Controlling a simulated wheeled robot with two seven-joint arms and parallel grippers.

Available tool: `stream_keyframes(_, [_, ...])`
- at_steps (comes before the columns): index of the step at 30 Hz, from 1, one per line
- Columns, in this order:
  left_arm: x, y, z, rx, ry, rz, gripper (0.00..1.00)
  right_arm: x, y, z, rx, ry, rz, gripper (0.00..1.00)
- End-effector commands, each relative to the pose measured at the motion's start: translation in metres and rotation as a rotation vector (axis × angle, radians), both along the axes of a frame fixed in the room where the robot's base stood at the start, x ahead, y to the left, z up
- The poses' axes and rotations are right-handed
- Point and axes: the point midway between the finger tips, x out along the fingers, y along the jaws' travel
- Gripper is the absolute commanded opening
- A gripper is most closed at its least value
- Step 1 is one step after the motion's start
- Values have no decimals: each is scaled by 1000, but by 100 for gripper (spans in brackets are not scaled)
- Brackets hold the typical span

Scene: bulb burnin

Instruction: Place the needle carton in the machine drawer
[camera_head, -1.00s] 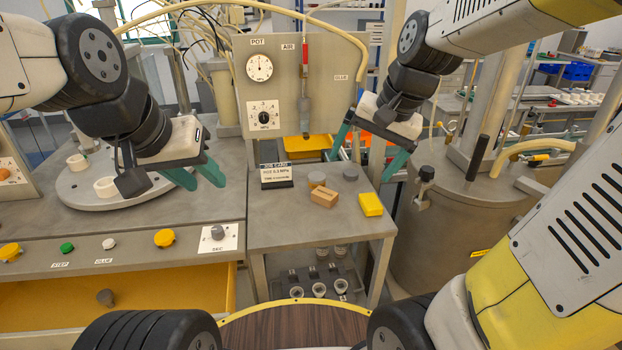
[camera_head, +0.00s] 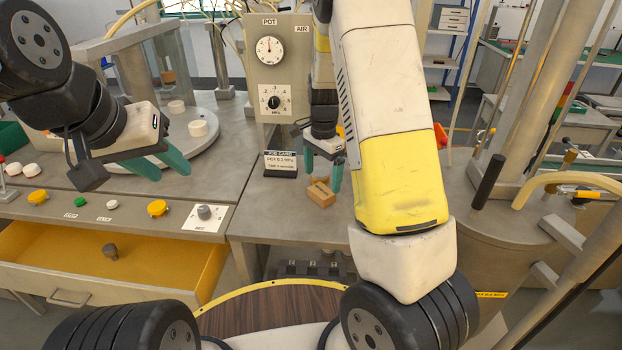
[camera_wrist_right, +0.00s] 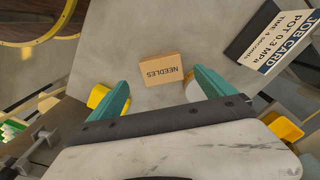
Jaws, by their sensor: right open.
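The needle carton (camera_head: 321,194), a small tan box, lies on the small grey table. In the right wrist view the carton (camera_wrist_right: 161,70) shows the word NEEDLES upside down. My right gripper (camera_head: 323,178) is open above the carton; in the wrist view its teal fingers (camera_wrist_right: 160,92) are spread to either side of the carton's near edge, with no visible contact. My left gripper (camera_head: 166,168) is open and empty over the bench at left. The machine drawer (camera_head: 60,250) is pulled open at lower left, yellow inside, with a grey knob-like piece (camera_head: 110,251) in it.
A job card (camera_head: 280,163) stands on the small table behind the carton; it also shows in the wrist view (camera_wrist_right: 278,38). A gauge panel (camera_head: 270,80) rises behind. My right arm hides the table's right part. Bench buttons line the edge above the drawer.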

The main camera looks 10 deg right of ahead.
Motion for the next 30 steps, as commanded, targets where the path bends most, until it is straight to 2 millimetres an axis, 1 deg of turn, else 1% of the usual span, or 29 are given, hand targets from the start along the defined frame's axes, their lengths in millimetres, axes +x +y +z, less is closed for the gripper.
stream_keyframes(6, [0,0,0,0,0,0,36,5,-1,-33,-1,3,-1,94])
stream_keyframes(9, [0,0,0,0,0,0,36,4,-1,-44,1,3,0,94])
stream_keyframes(12, [0,0,0,0,0,0,36,5,-1,-49,2,1,0,94])
stream_keyframes(18, [0,0,0,0,0,0,36,5,0,-49,1,0,1,94])
stream_keyframes(20, [0,0,0,0,0,0,36,5,-1,-49,1,0,1,84])
stream_keyframes(21, [0,0,0,0,0,0,36,5,-1,-49,1,0,1,76])
stream_keyframes(23, [0,0,0,0,0,0,36,5,0,-49,1,0,1,64])
stream_keyframes(27, [0,0,0,0,0,0,36,5,-1,-49,1,0,1,37])
stream_keyframes(28, [0,0,0,0,0,0,36,5,-1,-49,1,0,1,31])
stream_keyframes(29, [0,0,0,0,0,0,36,5,-1,-49,1,0,1,28])
stream_keyframes(30, [0,0,0,0,0,0,36,5,-1,-49,1,0,1,22])
